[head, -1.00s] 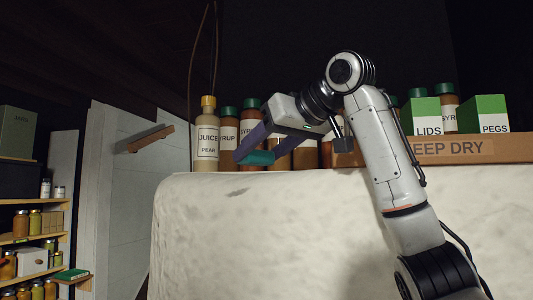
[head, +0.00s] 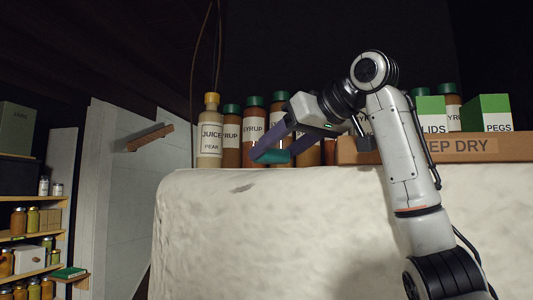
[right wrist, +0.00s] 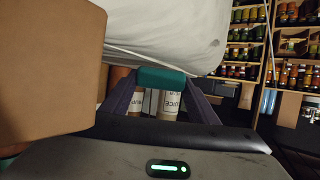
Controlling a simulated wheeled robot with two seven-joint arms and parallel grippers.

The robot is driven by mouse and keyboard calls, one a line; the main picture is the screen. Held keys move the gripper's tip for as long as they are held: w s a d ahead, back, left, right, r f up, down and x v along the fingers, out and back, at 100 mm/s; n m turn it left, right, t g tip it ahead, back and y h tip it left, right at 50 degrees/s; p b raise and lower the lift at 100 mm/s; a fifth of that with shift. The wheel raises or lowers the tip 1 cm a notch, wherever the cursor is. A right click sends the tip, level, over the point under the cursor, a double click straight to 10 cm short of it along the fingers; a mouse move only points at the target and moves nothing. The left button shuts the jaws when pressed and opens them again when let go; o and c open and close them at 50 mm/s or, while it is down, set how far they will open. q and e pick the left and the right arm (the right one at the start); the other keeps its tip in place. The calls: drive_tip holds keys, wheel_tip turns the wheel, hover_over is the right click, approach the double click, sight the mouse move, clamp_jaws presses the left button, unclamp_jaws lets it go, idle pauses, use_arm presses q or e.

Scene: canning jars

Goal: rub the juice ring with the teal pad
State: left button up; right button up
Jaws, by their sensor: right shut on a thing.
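My right gripper (head: 272,153) is shut on the teal pad (head: 277,156), which sits crosswise between its fingertips. The pad also shows in the right wrist view (right wrist: 161,77), beside the pale surface; I cannot tell if they touch. In the head view the pad is in front of the syrup bottles, just above the far edge of the rough white surface (head: 300,225). A small dark smudge (head: 243,187) lies on that surface, left of and below the pad; I cannot tell whether it is the juice ring. My left gripper is not in view.
A juice bottle (head: 209,138) with a yellow cap stands at the left of several syrup bottles (head: 231,140). A long brown "KEEP DRY" box (head: 470,147) is at the right, with lids (head: 431,117) and pegs (head: 488,114) boxes behind it. The white surface's front is clear.

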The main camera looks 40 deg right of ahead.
sight(290, 154)
drive_tip(key=shift+m, duration=0.3)
drive_tip(key=s+d, duration=0.3)
drive_tip(key=shift+w+f, duration=0.1)
drive_tip(key=shift+s+d+h, duration=0.3)
drive_tip(key=shift+s+d, duration=0.15)
drive_tip(key=shift+s+d+r, duration=0.15)
drive_tip(key=shift+s+r, duration=0.1)
drive_tip(key=shift+w+a+p, duration=0.5)
drive_tip(key=shift+w+a, duration=0.45)
drive_tip(key=shift+w, duration=0.35)
drive_tip(key=shift+w+a+r, duration=0.2)
drive_tip(key=shift+w+a, duration=0.5)
drive_tip(key=shift+a, duration=0.05)
drive_tip(key=shift+w+a+f, duration=0.15)
drive_tip(key=shift+w+a, duration=0.8)
drive_tip(key=shift+w, duration=0.2)
